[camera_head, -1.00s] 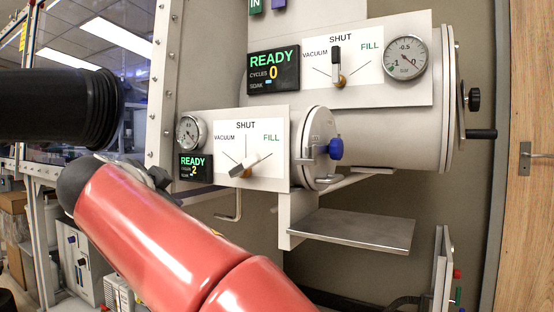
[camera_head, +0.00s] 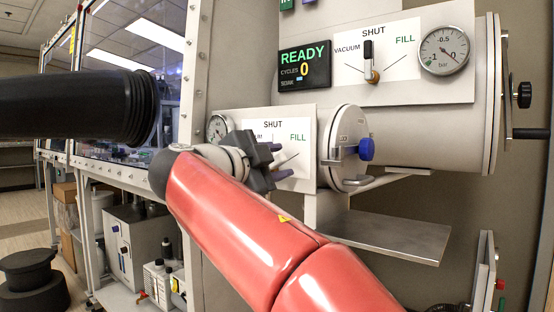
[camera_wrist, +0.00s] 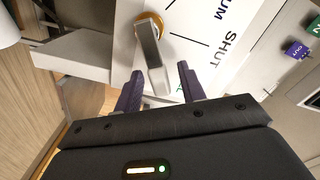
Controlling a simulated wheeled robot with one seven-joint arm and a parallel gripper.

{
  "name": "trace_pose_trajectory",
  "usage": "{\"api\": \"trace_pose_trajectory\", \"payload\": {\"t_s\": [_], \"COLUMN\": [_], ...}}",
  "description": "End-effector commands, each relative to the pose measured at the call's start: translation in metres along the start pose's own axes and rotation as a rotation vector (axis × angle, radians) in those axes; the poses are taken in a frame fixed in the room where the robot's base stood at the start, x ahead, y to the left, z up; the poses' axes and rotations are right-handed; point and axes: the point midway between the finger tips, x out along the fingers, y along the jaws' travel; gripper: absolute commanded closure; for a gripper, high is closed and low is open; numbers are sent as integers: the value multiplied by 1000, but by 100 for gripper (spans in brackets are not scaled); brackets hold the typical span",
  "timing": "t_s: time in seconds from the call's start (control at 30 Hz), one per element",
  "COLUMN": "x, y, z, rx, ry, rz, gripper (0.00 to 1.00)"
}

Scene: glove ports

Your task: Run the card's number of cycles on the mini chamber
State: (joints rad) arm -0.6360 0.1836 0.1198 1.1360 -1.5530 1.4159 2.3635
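The mini chamber (camera_head: 345,125) is the lower, smaller cylinder, with a round end door and a blue knob (camera_head: 367,149). Its white valve plate (camera_head: 300,125) reads SHUT and FILL, with VACUUM partly covered. Its gauge (camera_head: 219,128) is partly hidden, and its display is hidden behind my arm. My gripper (camera_head: 280,162) is in front of the plate. In the wrist view the grey valve lever (camera_wrist: 151,45) points from its orange pivot toward the FILL side. Its end is between the two purple fingers of my gripper (camera_wrist: 160,72), which are open with gaps beside it. No card is readable.
The large chamber's display (camera_head: 304,64) above reads READY, CYCLES 0; its lever (camera_head: 368,58) stands at SHUT, and its gauge (camera_head: 444,50) is at right. A grey shelf (camera_head: 390,235) juts out below the mini chamber. A black glove port sleeve (camera_head: 80,105) is at left.

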Motion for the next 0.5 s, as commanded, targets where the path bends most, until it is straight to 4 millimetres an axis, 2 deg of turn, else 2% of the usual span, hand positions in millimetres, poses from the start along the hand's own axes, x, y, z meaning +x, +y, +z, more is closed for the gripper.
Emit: {"api": "trace_pose_trajectory", "payload": {"t_s": [0.27,0.5], "x": [3,2], "y": [0,0], "z": [0,0], "rx": [-1,-1], "ry": [0,0], "rz": [0,0], "gripper": [60,90]}}
